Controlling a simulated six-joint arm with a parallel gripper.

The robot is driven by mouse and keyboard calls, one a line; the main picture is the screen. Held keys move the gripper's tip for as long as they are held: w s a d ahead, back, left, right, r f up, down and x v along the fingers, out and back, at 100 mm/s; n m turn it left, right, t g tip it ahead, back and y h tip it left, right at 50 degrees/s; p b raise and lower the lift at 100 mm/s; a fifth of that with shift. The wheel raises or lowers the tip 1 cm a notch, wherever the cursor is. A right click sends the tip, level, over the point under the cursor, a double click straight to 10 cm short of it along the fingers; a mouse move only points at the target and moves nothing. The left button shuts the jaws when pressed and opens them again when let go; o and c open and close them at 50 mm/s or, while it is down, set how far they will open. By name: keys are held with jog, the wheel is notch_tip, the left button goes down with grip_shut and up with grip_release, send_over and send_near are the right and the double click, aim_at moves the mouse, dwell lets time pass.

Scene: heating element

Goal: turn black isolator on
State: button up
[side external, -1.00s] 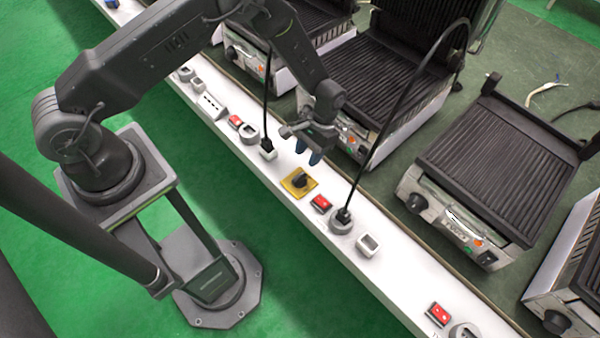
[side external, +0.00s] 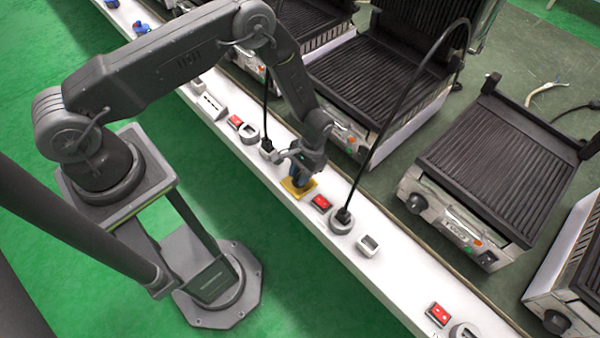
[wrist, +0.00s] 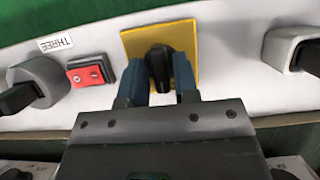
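The black isolator knob (wrist: 159,66) sits on a yellow plate (wrist: 186,36) on the white bench strip; its grip ridge points toward and away from me in the wrist view. The yellow plate also shows in the side view (side external: 290,188), where my gripper hides the knob. My gripper (side external: 299,180) points down over the plate. In the wrist view its two blue fingers (wrist: 161,72) stand apart, one on each side of the knob. I cannot tell whether either finger touches it.
A red switch (wrist: 90,74) and a round grey socket with a black plug (wrist: 40,82) are left of the plate in the wrist view. A white socket (wrist: 290,48) is at right. A black cable (side external: 395,120) arches beside my gripper toward a grill (side external: 385,75).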

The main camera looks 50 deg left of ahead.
grip_shut()
jog(key=shift+m, duration=0.3)
jog(key=m+y, duration=0.1)
jog(key=m, duration=0.2)
jog(key=shift+d+y, duration=0.1)
jog(key=shift+y, duration=0.2)
jog(key=m+y, duration=0.1)
jog(key=m, duration=0.3)
jog(key=shift+t, duration=0.4)
jog(key=m+t, duration=0.1)
jog(key=m, duration=0.1)
jog(key=m+y, duration=0.1)
jog(key=m, duration=0.2)
jog(key=shift+d+t, duration=0.1)
jog(key=shift+t, duration=0.3)
jog(key=shift+s+m+t+y, duration=0.15)
jog(key=shift+m+t, duration=0.3)
jog(key=shift+m, duration=0.9)
jog(key=shift+m+t+y, duration=0.25)
jog(key=shift+m+t, duration=0.2)
jog(key=shift+m, duration=0.9)
jog(key=shift+o, duration=1.6)
grip_release()
